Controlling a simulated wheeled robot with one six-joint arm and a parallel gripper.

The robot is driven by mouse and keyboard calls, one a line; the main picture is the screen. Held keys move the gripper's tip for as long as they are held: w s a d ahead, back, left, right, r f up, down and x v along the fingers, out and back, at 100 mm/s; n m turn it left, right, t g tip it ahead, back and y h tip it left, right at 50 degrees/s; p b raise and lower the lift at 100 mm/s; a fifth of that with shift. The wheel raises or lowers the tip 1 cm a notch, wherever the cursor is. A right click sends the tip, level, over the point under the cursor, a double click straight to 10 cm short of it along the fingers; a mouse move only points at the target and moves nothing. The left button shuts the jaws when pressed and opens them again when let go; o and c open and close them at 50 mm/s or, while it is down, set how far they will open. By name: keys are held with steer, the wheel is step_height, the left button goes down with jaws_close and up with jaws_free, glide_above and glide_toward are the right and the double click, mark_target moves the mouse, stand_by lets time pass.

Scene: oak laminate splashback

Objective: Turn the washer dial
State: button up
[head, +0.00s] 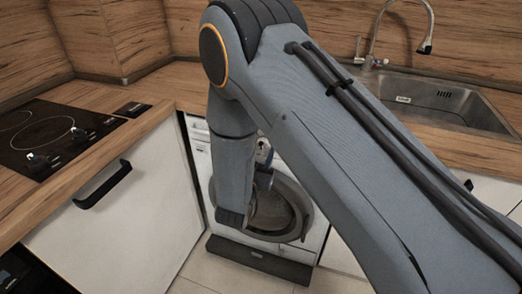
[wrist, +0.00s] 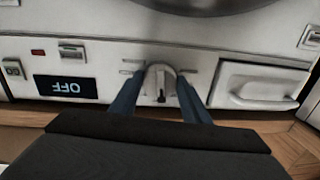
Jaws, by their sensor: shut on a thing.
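The washer (head: 318,232) stands under the counter in the head view, partly behind my arm. Its panel shows upside down in the wrist view. The washer dial (wrist: 160,80) is a pale round knob with a dark pointer mark, at the middle of the panel. My gripper (wrist: 160,85) has its two blue fingers on either side of the dial and is shut on it. A display (wrist: 66,87) left of the dial reads OFF.
A drawer (wrist: 260,85) with a recessed handle is right of the dial in the wrist view. In the head view, a hob (head: 50,135) is at left, a white cabinet door (head: 120,215) with a black handle below it, and a sink (head: 445,100) at right.

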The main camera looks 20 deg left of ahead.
steer(key=n+p, duration=0.1)
steer(key=n, duration=0.2)
steer(key=shift+r+p, duration=0.1)
steer(key=shift+p, duration=0.2)
steer(key=shift+n+p, duration=0.7)
steer(key=shift+n, duration=1.2)
steer(key=o, duration=1)
steer(key=shift+o, duration=0.2)
steer(key=shift+s, duration=0.1)
steer(key=s+b, duration=0.1)
steer(key=s, duration=0.6)
steer(key=shift+s+r, duration=0.2)
steer(key=shift+s, duration=0.1)
